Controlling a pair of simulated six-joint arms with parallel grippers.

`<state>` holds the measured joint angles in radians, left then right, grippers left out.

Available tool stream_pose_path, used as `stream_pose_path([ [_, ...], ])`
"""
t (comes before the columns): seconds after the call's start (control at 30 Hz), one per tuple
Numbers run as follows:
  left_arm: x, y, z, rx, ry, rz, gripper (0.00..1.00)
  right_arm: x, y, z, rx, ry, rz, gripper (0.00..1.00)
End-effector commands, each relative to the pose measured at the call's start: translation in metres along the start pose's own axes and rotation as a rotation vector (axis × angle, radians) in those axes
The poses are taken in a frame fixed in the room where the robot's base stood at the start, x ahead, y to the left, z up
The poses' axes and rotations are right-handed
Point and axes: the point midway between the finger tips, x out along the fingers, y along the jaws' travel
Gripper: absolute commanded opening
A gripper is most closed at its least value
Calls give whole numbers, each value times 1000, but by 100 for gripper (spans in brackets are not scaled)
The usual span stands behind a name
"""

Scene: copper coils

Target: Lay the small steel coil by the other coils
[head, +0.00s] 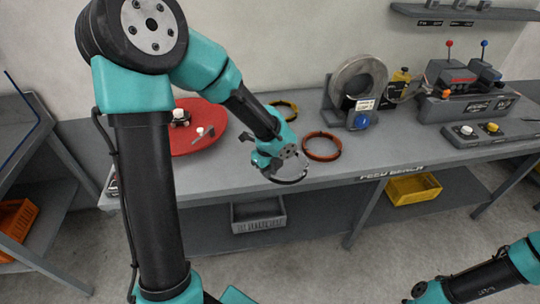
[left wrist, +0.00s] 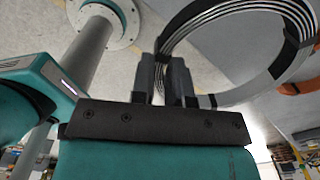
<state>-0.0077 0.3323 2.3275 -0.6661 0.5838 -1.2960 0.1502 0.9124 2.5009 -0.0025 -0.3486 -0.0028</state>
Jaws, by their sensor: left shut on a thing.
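My left gripper (head: 283,168) is over the front edge of the bench. It is shut on the small steel coil (head: 291,181), a thin grey ring with dark bands. In the left wrist view, my left gripper (left wrist: 173,78) pinches the side of the steel coil (left wrist: 272,8), whose bright strands curve to the right. An orange-red copper coil (head: 322,158) lies flat on the bench, right of the gripper and apart from it. A yellow coil (head: 294,106) lies behind, partly hidden by my left arm. My right gripper is out of view; only part of that arm shows at lower right.
A red disc (head: 213,122) with small items lies left on the grey bench (head: 395,152). A large grey spool (head: 341,89) stands behind the copper coil, and a lever machine (head: 462,107) stands to the right. Bare bench lies around the copper coil. Bins sit on the lower shelf.

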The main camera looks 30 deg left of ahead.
Motion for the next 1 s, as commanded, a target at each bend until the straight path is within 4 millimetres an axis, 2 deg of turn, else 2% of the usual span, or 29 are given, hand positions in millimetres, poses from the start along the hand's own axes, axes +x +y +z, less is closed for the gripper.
stream_pose_path([
  [0.2, 5, -29, 37, -3, -1, -2, 0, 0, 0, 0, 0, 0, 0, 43],
  [0.4, 8, -51, 64, -2, -1, -3, 0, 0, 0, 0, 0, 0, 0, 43],
  [0.87, 8, -57, 71, 0, -1, -2, 0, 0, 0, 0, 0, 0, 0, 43],
  [0.97, 9, -62, 78, 0, -1, -3, 0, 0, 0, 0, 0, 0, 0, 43],
  [1.0, 15, -61, 77, 1, 0, 1, 0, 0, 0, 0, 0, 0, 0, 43],
])
